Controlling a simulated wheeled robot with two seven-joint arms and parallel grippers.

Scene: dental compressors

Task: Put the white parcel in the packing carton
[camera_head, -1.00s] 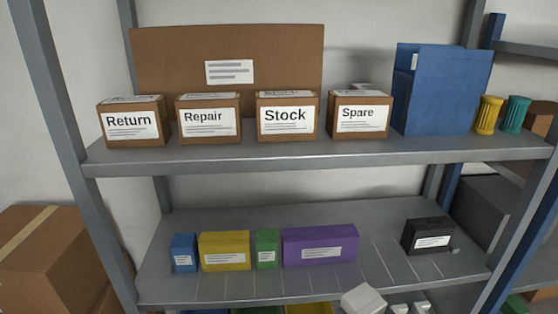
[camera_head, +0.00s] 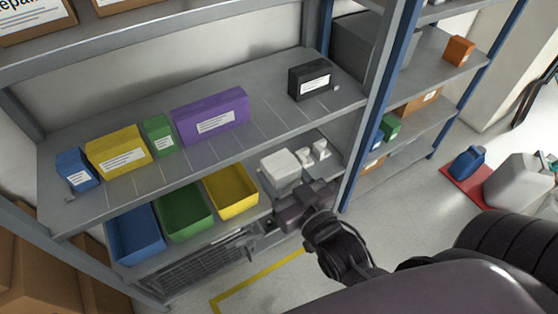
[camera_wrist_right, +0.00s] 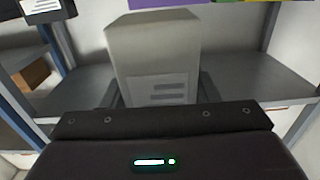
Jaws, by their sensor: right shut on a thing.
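The white parcel (camera_head: 281,163) is a pale box just in front of the lower shelf, beside the yellow bin. In the right wrist view the parcel (camera_wrist_right: 152,45) stands between the fingers, its printed label facing the camera. My right gripper (camera_head: 285,187) is shut on it; the gripper (camera_wrist_right: 160,92) also shows in the wrist view. The parcel's underside is hidden, so I cannot tell whether it touches the shelf. Brown cardboard (camera_head: 35,265) shows at the lower left, but I cannot tell whether it is the packing carton. My left gripper is out of view.
The middle shelf (camera_head: 150,187) holds blue, yellow, green and purple boxes and a black box (camera_head: 310,80). Blue, green and yellow bins (camera_head: 232,190) stand below. Small white items (camera_head: 315,151) are right of the parcel. A blue rack post (camera_head: 372,110) rises nearby.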

